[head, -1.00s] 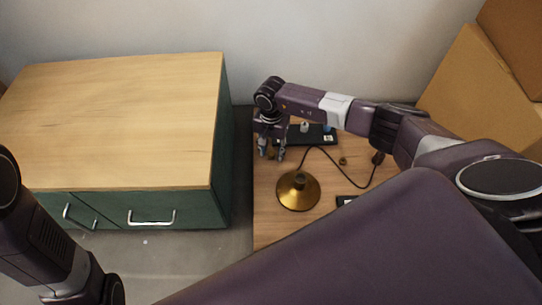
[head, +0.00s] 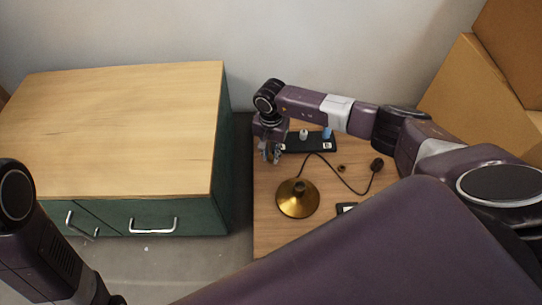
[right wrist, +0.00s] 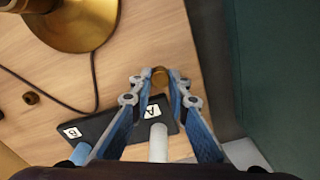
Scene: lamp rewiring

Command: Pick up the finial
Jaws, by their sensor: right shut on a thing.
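The finial (right wrist: 160,78) is a small round brass-coloured piece between the fingertips of my right gripper (right wrist: 166,78) in the right wrist view. The fingers are shut on it from both sides. In the head view my right gripper (head: 271,157) points down at the left end of the wooden table, close over its surface, left of the black tray. The finial is mostly hidden by the fingers there. I cannot tell whether it still touches the table. My left arm shows at the lower left of the head view, but its gripper is out of view.
A brass lamp base (head: 297,198) stands in front of the gripper, with a dark cord running to a plug (head: 377,163). A black tray (right wrist: 100,122) marked A and B holds a white and a blue piece. A small brass part (right wrist: 31,98) lies nearby. A green cabinet (head: 222,190) stands left.

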